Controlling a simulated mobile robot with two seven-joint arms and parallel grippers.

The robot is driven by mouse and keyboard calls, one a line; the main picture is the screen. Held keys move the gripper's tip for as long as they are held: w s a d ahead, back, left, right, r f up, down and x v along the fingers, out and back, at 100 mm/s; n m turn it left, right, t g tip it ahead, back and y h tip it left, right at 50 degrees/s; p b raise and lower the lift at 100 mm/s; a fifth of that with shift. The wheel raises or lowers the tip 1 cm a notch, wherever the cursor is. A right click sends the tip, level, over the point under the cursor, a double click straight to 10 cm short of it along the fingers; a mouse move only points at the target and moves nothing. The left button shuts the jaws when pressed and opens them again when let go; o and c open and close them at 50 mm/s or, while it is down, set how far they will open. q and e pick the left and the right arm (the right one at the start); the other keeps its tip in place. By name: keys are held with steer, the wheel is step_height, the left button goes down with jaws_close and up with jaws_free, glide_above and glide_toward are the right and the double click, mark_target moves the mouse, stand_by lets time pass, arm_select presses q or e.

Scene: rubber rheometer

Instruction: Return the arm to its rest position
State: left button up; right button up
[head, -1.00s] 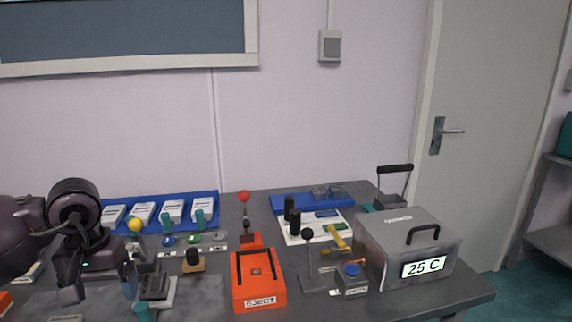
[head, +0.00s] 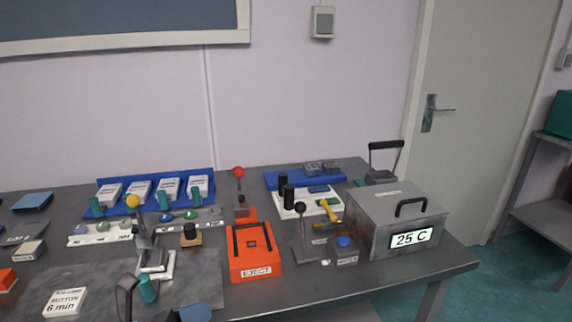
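My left gripper (head: 160,301) shows only as two fingertips at the bottom edge of the head view, left of centre. One tip is dark and the other bluish. They are well apart and I see nothing held between them. The rest of that arm is out of view. The small grey press with a yellow knob (head: 133,201) and a teal handle (head: 148,289) stands just beyond the tips; I cannot tell whether they touch anything. My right gripper is not in view.
An orange EJECT unit (head: 254,252), a blue-button box (head: 343,250) and a grey 25 C box (head: 395,219) stand to the right. A blue rack (head: 205,174) with white packs is at the back. A white 6 min card (head: 65,302) lies left.

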arm_select(q)
steer(key=s+a+f+n+t+y, duration=0.2)
steer(key=f+n+y, duration=0.3)
steer(key=n, duration=0.6)
steer(key=s+a+f+n+t+y, duration=0.2)
steer(key=a+f+n+y, duration=0.3)
steer(key=n, duration=0.7)
steer(key=s+a+f+n+t+y, duration=0.2)
steer(key=a+f+n+t+y, duration=0.2)
steer(key=f+n+y, duration=0.3)
steer(key=n, duration=0.5)
steer(key=shift+a+f+t, duration=0.2)
steer(key=shift+a+t, duration=0.05)
steer(key=shift+t, duration=0.05)
steer(key=shift+o, duration=0.4)
steer(key=s+a+f+n+g+y, duration=0.1)
steer(key=s+f+n+g+y, duration=0.1)
steer(key=s+f+n+g, duration=0.2)
steer(key=s+f+n, duration=0.3)
steer(key=s, duration=0.1)
steer(key=shift+n, duration=0.4)
